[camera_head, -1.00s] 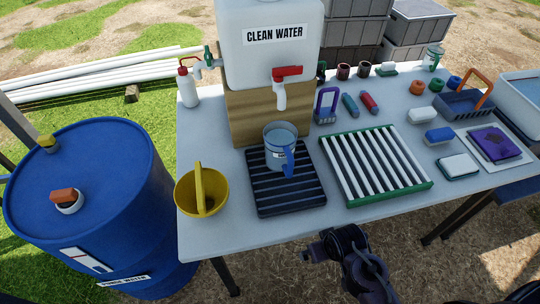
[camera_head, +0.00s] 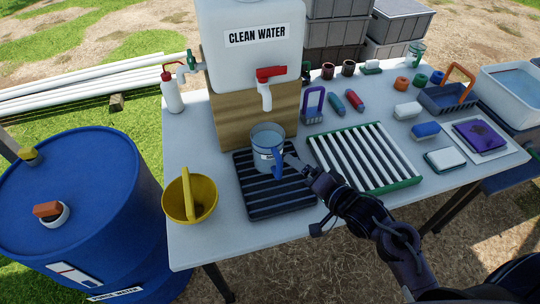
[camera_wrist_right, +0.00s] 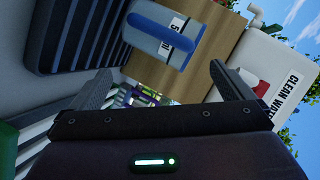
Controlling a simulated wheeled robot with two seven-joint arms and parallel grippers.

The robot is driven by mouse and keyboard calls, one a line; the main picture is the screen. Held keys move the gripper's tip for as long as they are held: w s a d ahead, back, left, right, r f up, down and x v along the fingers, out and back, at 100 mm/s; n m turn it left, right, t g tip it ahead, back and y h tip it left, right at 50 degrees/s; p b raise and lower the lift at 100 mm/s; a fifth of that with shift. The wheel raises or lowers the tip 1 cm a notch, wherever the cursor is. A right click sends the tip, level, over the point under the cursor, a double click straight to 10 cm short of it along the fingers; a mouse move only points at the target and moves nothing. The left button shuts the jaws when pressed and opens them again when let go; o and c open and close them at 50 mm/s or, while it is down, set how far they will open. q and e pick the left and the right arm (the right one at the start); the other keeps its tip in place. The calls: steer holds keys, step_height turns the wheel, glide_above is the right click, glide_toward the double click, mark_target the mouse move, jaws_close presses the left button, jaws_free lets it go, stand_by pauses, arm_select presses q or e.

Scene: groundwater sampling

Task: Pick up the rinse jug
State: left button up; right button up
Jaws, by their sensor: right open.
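The rinse jug (camera_head: 264,146) is clear with a white label and a blue handle (camera_head: 277,164). It stands upright on the black slatted tray (camera_head: 255,200), a little in front of the clean water tap. My right gripper (camera_head: 290,163) is open just right of the handle. In the right wrist view the jug (camera_wrist_right: 152,47) lies ahead of the spread fingers (camera_wrist_right: 160,76), with its blue handle facing them. The fingers do not close on it. My left gripper is out of view.
The clean water tank (camera_head: 240,75) with its red tap (camera_head: 270,73) stands on a wooden block behind the jug. A yellow scoop-like bucket (camera_head: 188,200) is at left, a green-edged white rack (camera_head: 365,160) at right. A blue barrel (camera_head: 80,200) stands left of the table.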

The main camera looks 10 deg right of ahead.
step_height(320, 180, up, 4)
steer(key=m+t+y, duration=0.2)
steer(key=m+y, duration=0.1)
steer(key=y, duration=0.1)
glide_toward(270, 158)
steer(key=p+x, duration=0.1)
steer(key=x, duration=0.5)
steer(key=shift+f, duration=0.15)
steer(key=c, duration=1.1)
steer(key=shift+c, duration=0.2)
